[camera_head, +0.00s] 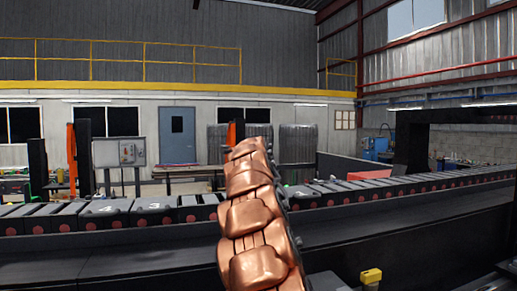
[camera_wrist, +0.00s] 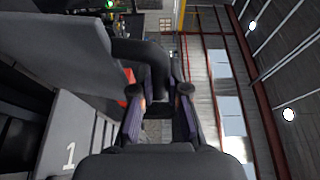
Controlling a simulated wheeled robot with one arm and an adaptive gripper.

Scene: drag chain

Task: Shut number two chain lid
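My gripper (camera_wrist: 160,90) shows in the wrist view with its two dark fingers apart. A dark curved part lies between or just beyond the fingertips; I cannot tell whether they touch it. A large dark grey panel (camera_wrist: 65,45), perhaps the number two lid, stands to the left of the fingers; its number is not visible. The lid marked 1 (camera_wrist: 69,150) shows at lower left. In the head view, my copper-coloured arm hides part of the chain, and my gripper is hidden. The chain lid marked 3 (camera_head: 153,206) lies left of my arm, in line with the chain.
The drag chain (camera_head: 345,193) runs across the head view as a row of dark segments with reddish discs. A black ledge (camera_head: 130,262) lies in front of it. A yellow-topped part (camera_head: 371,276) stands at lower right. A grey control box (camera_head: 119,152) stands behind the chain.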

